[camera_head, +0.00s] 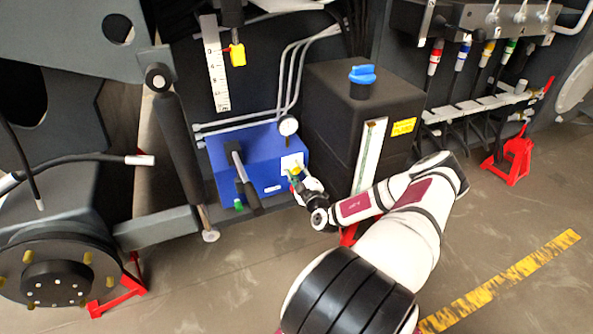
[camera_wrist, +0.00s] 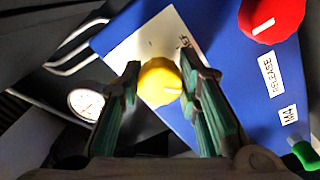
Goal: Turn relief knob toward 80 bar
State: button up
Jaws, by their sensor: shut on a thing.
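The yellow relief knob (camera_wrist: 160,82) sits on the white label plate of the blue valve block (camera_wrist: 215,45) in the wrist view. A light mark shows near its right side. My gripper (camera_wrist: 160,85) is shut on the knob, one finger on each side. In the head view, my gripper (camera_head: 297,176) reaches the right part of the block's front (camera_head: 262,178) and hides most of the knob. The round pressure gauge (camera_wrist: 86,102) lies left of the knob in the wrist view; in the head view the gauge (camera_head: 288,126) is above the gripper. Its reading is too small to tell.
A red knob (camera_wrist: 270,18) and a green part (camera_wrist: 305,153) are on the block, near a RELEASE label (camera_wrist: 273,76). A black lever (camera_head: 241,178) stands at the block's front. A dark tank (camera_head: 335,105) with a blue cap stands right of the block, close to my arm.

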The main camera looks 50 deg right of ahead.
dwell(0.3)
jog(key=o, duration=1.1)
jog(key=shift+o, duration=0.2)
jog(key=shift+s, duration=0.1)
jog(key=v, duration=1.2)
